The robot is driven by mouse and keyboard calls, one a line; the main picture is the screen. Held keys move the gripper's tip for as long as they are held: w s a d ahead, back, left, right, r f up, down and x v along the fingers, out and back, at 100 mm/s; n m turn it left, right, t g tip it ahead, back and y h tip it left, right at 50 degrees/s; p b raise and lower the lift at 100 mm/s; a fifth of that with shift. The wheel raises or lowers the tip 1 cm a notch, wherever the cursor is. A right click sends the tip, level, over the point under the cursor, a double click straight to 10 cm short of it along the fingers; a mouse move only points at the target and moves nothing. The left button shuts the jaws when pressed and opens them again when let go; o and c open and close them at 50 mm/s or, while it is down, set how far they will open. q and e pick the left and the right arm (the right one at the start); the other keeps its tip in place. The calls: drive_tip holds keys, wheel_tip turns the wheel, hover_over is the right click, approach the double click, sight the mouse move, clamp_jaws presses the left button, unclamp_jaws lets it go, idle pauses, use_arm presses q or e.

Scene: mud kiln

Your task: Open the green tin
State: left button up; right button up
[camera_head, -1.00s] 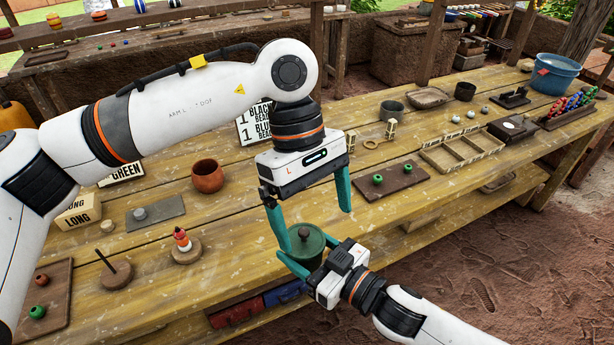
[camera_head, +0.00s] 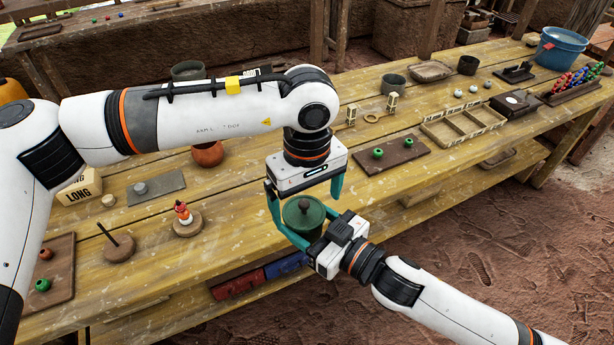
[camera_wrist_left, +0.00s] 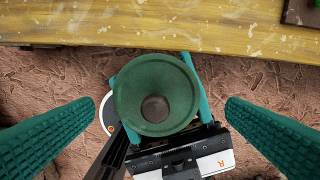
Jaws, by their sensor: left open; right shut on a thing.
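The green tin (camera_head: 303,222) is dark green and round, with a lid and a small knob on top. My right gripper (camera_head: 303,216) is shut on its sides and holds it upright in the air, just off the table's front edge. My left gripper (camera_head: 305,205) is open and points down over the tin, a finger on either side. In the left wrist view the lid (camera_wrist_left: 136,85) and its knob (camera_wrist_left: 155,108) lie between my open left fingers (camera_wrist_left: 160,103), with clear gaps on both sides. The lid sits on the tin.
The wooden table (camera_head: 235,245) has a dark board with two green beads (camera_head: 395,158) and a divided tray (camera_head: 462,125) to the right. A stacked figure on a round base (camera_head: 186,222) and a peg base (camera_head: 118,246) stand left. Sandy ground is in front.

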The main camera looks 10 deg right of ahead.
use_arm(q)
drive_tip(key=shift+f, duration=0.7)
drive_tip(key=c, duration=1.2)
drive_tip(key=shift+r, duration=0.15)
drive_tip(key=shift+r, duration=1)
